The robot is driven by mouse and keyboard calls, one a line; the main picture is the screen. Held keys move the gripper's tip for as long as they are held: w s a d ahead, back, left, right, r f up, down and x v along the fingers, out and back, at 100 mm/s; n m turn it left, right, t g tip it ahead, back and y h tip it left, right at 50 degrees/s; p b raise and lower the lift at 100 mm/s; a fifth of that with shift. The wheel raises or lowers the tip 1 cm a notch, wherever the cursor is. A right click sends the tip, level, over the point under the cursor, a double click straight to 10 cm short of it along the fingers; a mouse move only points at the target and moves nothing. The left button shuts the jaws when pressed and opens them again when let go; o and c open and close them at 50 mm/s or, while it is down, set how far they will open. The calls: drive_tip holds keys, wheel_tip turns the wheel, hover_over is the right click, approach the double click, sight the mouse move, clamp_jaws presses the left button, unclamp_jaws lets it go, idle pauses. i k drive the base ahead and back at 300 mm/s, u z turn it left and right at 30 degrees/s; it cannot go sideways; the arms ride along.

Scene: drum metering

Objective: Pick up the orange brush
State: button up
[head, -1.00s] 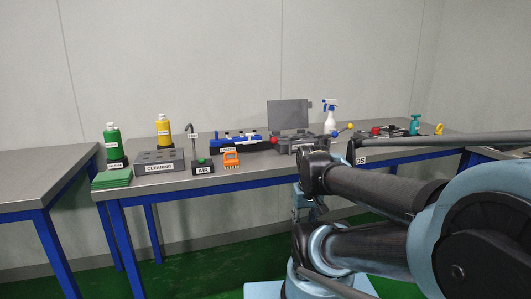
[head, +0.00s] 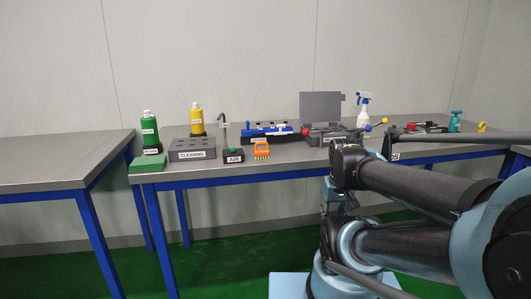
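The orange brush (head: 261,149) stands on the grey workbench (head: 300,158) near its front edge, with its handle up and pale bristles down. It is just right of the black AIR stand (head: 233,155) and in front of the blue rack (head: 270,130). Nothing holds the brush. My arm fills the right side of the head view, well to the right of the brush. My gripper cannot be made out, so its opening does not show.
Left of the brush are a grey CLEANING block (head: 192,148), green pads (head: 148,163), a green bottle (head: 150,129) and a yellow bottle (head: 197,118). An open grey case (head: 321,110) and a spray bottle (head: 363,112) stand to its right. A gap separates the left table (head: 60,158).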

sight(258, 154)
drive_tip(key=u, duration=1.35)
drive_tip(key=k, duration=1.55)
drive_tip(key=z, duration=0.85)
drive_tip(key=i, duration=1)
